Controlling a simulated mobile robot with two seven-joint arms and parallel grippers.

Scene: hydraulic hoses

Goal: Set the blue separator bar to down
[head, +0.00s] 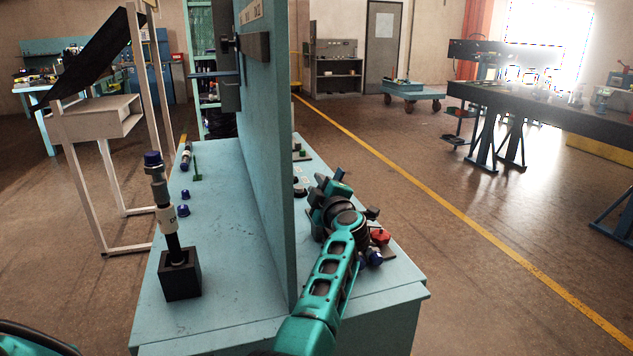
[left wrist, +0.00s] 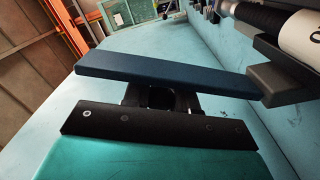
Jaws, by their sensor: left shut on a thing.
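The separator bar (left wrist: 160,78) is a long dark blue bar that runs slantwise across the left wrist view. My left gripper (left wrist: 158,97) has its black fingers closed around the middle of it, past a black screwed plate and a teal body. In the head view the gripper (head: 330,205) is on the right side of the upright panel, low over the bench. Most of the bar is hidden there. I cannot tell from these frames which setting the bar is in. My right gripper does not show.
An upright light blue panel (head: 264,150) divides the bench (head: 222,290). A hose with a white collar (head: 166,219) stands in a black block (head: 181,276) left of it. A red knob (head: 380,237) is beside my gripper. A grey block (left wrist: 272,85) and white cylinder (left wrist: 290,28) are close right.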

